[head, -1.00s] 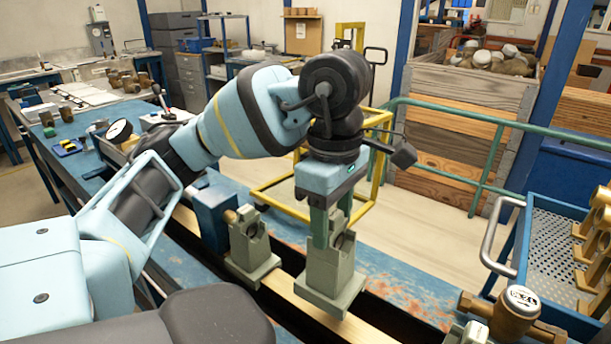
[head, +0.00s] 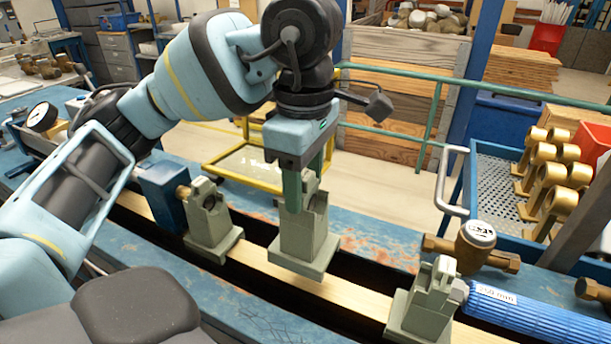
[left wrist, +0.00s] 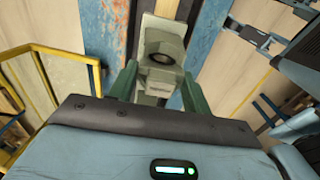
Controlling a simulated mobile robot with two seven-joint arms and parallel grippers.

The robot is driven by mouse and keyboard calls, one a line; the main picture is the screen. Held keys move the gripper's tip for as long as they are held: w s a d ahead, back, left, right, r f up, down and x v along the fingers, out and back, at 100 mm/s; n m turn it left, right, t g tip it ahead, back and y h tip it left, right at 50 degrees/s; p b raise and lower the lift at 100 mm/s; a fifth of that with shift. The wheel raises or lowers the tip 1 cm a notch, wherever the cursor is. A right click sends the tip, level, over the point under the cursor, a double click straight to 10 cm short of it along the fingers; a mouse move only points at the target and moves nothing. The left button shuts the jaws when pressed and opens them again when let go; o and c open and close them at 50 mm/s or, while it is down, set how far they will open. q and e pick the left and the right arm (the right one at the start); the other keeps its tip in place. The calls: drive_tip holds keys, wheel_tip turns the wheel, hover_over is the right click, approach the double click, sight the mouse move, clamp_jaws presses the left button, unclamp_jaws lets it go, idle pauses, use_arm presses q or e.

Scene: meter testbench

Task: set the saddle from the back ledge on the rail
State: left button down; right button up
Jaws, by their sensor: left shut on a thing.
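The saddle (head: 303,240) is a grey-green block with a square foot and a notched upright. My left gripper (head: 302,190) points down and is shut on its upright. The saddle stands about upright over the pale wooden rail (head: 268,265); whether its foot touches the rail I cannot tell. In the left wrist view the saddle (left wrist: 160,60) sits between the green fingers (left wrist: 158,85), its round dark opening facing the camera.
Similar saddles stand along the rail to the left (head: 210,228) and right (head: 424,305). A blue block (head: 163,195) is behind the left one. A brass meter (head: 474,245) and a blue cylinder (head: 510,308) lie to the right. A blue tray (head: 490,190) holds brass fittings.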

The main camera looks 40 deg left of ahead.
sight(304, 211)
use_arm(q)
wheel_tip(304, 211, down, 3)
drive_tip(key=shift+f+b, duration=0.1)
drive_tip(key=shift+b, duration=0.9)
drive_tip(key=shift+f+b, duration=0.4)
drive_tip(key=shift+f, duration=0.25)
drive_tip(key=shift+f, duration=0.2)
drive_tip(key=shift+f, duration=0.2)
drive_tip(key=shift+f+b, duration=0.15)
drive_tip(key=shift+b, duration=0.2)
